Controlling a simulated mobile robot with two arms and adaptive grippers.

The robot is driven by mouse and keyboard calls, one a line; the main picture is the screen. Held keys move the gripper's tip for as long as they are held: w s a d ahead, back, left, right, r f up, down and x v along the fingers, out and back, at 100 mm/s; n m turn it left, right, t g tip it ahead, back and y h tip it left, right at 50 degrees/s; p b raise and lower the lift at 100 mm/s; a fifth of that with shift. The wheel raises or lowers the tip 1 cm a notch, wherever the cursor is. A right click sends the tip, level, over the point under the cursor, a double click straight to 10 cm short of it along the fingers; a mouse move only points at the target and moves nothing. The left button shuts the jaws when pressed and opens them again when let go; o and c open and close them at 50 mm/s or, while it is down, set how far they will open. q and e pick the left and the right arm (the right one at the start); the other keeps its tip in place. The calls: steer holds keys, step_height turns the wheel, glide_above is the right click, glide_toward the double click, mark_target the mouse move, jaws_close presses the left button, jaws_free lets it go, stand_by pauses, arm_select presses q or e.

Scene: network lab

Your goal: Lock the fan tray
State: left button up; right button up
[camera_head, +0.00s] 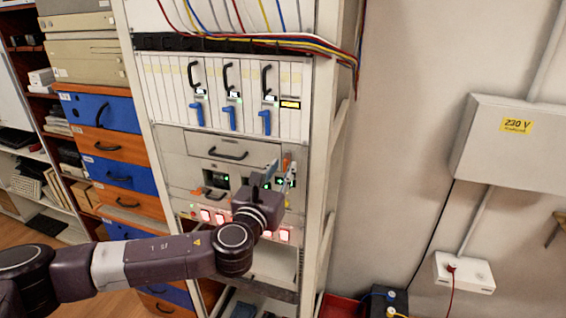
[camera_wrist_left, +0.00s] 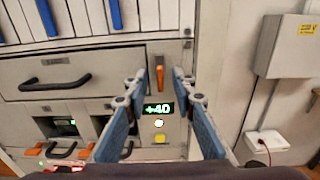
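The fan tray (camera_head: 222,149) is a wide grey panel with a black bar handle, in the middle of the rack; it also shows in the wrist view (camera_wrist_left: 75,70). A small orange lever (camera_wrist_left: 160,79) stands upright at the panel's right end; in the head view the orange lever (camera_head: 287,159) shows just above my fingers. My left gripper (camera_head: 280,172) is open in front of the rack. In the wrist view its blue-grey fingers (camera_wrist_left: 159,84) stand apart, with the lever between their tips as seen. I cannot tell the remaining distance. My right gripper is out of view.
Cards with blue levers (camera_head: 232,118) sit above the tray. Below are units with black handles, a "+40" display (camera_wrist_left: 158,109) and lit red switches (camera_head: 222,217). A rack post stands close right of my gripper. A grey 230 V box (camera_head: 520,150) hangs on the wall.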

arm_select(q)
steer(key=shift+w+d, duration=0.2)
steer(key=shift+w, duration=0.4)
steer(key=shift+c, duration=0.5)
jaws_close()
steer(key=shift+f+n, duration=0.1)
steer(key=shift+n, duration=0.2)
steer(key=shift+f+n+b, duration=0.1)
steer(key=shift+n+b, duration=0.55)
steer(key=shift+n, duration=0.25)
steer(key=n+b, duration=0.3)
steer(key=n, duration=1.2)
steer(key=shift+a+b, duration=0.15)
steer(key=shift+b, duration=0.25)
steer(key=shift+n, duration=0.4)
